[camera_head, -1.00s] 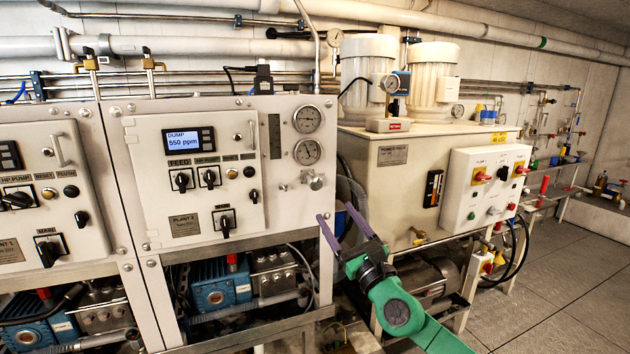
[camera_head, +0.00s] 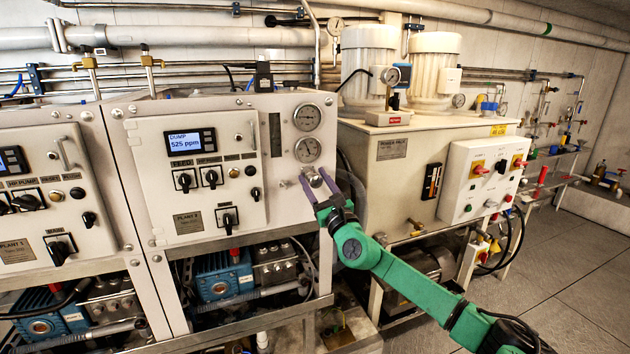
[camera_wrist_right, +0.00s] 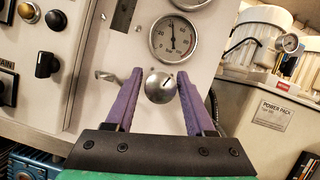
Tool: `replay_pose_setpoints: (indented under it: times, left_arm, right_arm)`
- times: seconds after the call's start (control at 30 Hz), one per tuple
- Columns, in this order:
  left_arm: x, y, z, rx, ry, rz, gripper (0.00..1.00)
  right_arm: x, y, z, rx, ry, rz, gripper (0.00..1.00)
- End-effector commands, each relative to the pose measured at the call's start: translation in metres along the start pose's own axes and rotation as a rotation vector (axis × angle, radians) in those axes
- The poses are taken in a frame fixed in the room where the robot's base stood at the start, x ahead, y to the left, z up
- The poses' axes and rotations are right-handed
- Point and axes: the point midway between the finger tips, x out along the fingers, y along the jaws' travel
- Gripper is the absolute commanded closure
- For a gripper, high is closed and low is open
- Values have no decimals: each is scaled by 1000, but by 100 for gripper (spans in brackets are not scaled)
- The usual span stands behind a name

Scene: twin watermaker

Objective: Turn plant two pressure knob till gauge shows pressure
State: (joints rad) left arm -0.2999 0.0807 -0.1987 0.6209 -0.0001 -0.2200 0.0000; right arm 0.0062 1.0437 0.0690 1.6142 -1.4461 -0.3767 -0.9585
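The plant two panel (camera_head: 150,140) stands in the middle of the head view, its display reading DUMP 525 ppm. Its silver pressure knob (camera_wrist_right: 160,86) sits low on the right of the panel, below two round gauges. The lower gauge (camera_wrist_right: 174,37) is just above the knob; its needle points nearly straight up in the right wrist view. The upper gauge (camera_head: 307,117) is above it. My right gripper (camera_head: 318,178) has its purple fingers at the knob. In the wrist view the fingers (camera_wrist_right: 163,85) are spread on either side of the knob, with gaps showing. My left gripper is not in view.
The plant one panel (camera_head: 45,190) is at the left. A cream power pack (camera_head: 380,185) with a white switch box (camera_head: 462,200) stands right of plant two. Blue pumps (camera_head: 222,280) sit below the panels. Open floor lies at the right.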

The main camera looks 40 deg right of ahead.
Motion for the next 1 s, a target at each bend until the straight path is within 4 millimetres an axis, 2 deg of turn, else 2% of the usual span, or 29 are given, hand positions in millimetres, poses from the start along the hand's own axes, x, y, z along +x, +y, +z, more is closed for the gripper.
replay_pose_setpoints:
  times: [0.03,0.1,0.13,0.57,1.0]
  left_arm:
    - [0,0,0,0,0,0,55]
    - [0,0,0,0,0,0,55]
    - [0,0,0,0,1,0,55]
    - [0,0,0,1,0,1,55]
    - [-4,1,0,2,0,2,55]
  right_arm:
    - [0,0,0,0,0,0,69]
    - [0,0,0,1,0,0,96]
    - [0,0,0,1,0,0,100]
    - [0,0,0,76,1,-31,100]
    - [0,0,0,369,3,-152,100]
